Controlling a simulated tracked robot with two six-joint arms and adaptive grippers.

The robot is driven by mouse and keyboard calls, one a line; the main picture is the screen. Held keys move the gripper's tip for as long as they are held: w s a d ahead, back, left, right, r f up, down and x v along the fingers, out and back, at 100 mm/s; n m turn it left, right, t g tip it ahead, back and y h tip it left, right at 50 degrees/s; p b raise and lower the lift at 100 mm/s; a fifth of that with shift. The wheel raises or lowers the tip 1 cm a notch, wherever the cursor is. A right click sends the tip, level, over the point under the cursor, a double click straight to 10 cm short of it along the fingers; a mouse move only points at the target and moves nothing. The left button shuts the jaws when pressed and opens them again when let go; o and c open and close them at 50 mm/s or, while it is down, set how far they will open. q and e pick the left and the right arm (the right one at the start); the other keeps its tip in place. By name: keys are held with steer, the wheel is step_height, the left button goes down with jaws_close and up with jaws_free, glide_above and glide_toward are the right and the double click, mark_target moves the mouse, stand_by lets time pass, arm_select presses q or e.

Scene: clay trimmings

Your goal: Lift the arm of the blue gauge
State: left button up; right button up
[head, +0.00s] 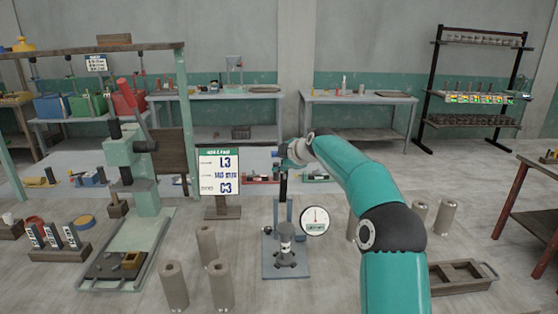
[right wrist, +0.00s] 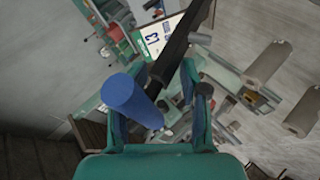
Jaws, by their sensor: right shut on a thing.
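The blue gauge stands on the floor in the middle of the head view, with a blue-grey base plate (head: 270,272), an upright post and a round white dial (head: 315,221). A grey cylindrical piece (head: 286,240) stands on its base. My right gripper (head: 290,153) is at the top of the gauge, shut on its arm. In the right wrist view, a blue cylindrical grip (right wrist: 124,95) and a dark bar (right wrist: 176,45) lie between my fingers (right wrist: 160,110). The exact contact is partly hidden. My left gripper is not in view.
A sign (head: 219,172) reading L3 and C3 stands left of the gauge. Grey cylinders (head: 173,285) stand at front left, others (head: 446,216) at right. A green press (head: 140,175) with a red lever stands left. A wooden tray (head: 458,275) lies at front right.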

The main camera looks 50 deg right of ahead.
steer(key=v, duration=1.1)
steer(key=shift+s+r, duration=0.15)
steer(key=shift+r, duration=0.1)
